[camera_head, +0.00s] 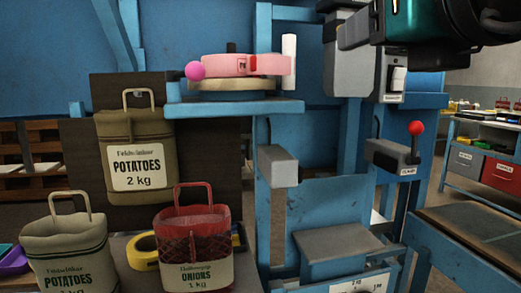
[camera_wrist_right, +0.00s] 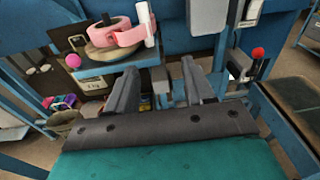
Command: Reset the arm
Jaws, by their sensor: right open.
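My right gripper (camera_wrist_right: 158,85) shows in the right wrist view with its two dark fingers apart and nothing between them. In the head view my right arm, teal and black, comes in at the top right, raised in front of the blue machine (camera_head: 325,195). The fingers point toward the machine's front in the wrist view and look clear of it, though the exact gap cannot be told. My left gripper is in neither view.
A potato sack (camera_head: 127,130) hangs against a dark board. Another potato sack (camera_head: 66,245) and a red onion sack (camera_head: 194,245) stand below. A yellow tape roll (camera_head: 143,252) lies between them. A red-knobbed lever (camera_head: 415,130) sticks up at right. A pink tape roll (camera_head: 235,66) sits on a blue shelf (camera_head: 235,107).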

